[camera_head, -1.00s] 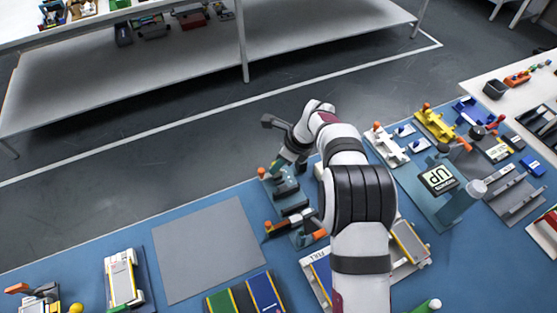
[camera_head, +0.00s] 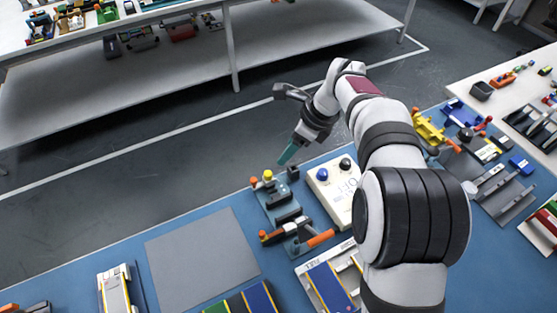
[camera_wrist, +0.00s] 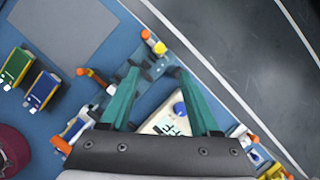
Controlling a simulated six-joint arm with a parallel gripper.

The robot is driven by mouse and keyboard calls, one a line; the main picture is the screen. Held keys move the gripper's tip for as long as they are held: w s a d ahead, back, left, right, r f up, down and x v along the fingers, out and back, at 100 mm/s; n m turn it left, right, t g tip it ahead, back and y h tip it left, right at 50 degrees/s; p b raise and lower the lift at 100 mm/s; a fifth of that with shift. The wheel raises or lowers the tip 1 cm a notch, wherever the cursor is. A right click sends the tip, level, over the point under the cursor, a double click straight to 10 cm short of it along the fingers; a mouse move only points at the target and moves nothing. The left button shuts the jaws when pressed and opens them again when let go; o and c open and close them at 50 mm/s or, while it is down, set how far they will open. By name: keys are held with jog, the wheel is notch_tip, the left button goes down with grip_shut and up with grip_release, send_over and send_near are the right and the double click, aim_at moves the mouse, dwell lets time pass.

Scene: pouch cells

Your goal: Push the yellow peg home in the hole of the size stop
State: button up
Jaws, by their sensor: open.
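The yellow peg (camera_head: 268,175) stands upright at the far end of a grey-blue fixture with dark blocks, which looks like the size stop (camera_head: 282,208). An orange knob (camera_head: 254,182) is beside it. The peg also shows in the wrist view (camera_wrist: 160,48), just past my fingertips. How deep it sits in its hole cannot be told. My gripper (camera_head: 287,156) is above and behind the fixture in the head view, apart from the peg. In the wrist view its two teal fingers (camera_wrist: 158,72) are spread with nothing between them.
A white box (camera_head: 338,190) with blue and black buttons stands right of the fixture. An orange-handled clamp (camera_head: 318,239) is at the fixture's near end. A bare grey mat (camera_head: 203,258) lies to the left. The bench's far edge is close behind the peg.

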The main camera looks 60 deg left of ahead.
jog(key=shift+v, duration=1.2)
jog(key=w+d+r+n+t, duration=0.1)
jog(key=w+d+r, duration=0.15)
jog(key=d, duration=0.75)
jog(key=w+d+r, duration=0.2)
jog(key=d+r, duration=0.1)
jog(key=d, duration=0.6)
jog(key=w+d+r+n+t, duration=0.1)
jog(key=w+d+r, duration=0.1)
jog(key=d, duration=0.8)
jog(key=s+d+f+n+h, duration=0.1)
jog(key=s+d+f, duration=0.1)
jog(key=s+d, duration=0.5)
jog(key=s+d+f+n, duration=0.1)
jog(key=s+d+f, duration=0.1)
jog(key=s+d, duration=0.5)
jog(key=d, duration=0.3)
jog(key=shift+f+n+t+h, duration=0.3)
jog(key=shift+h, duration=0.1)
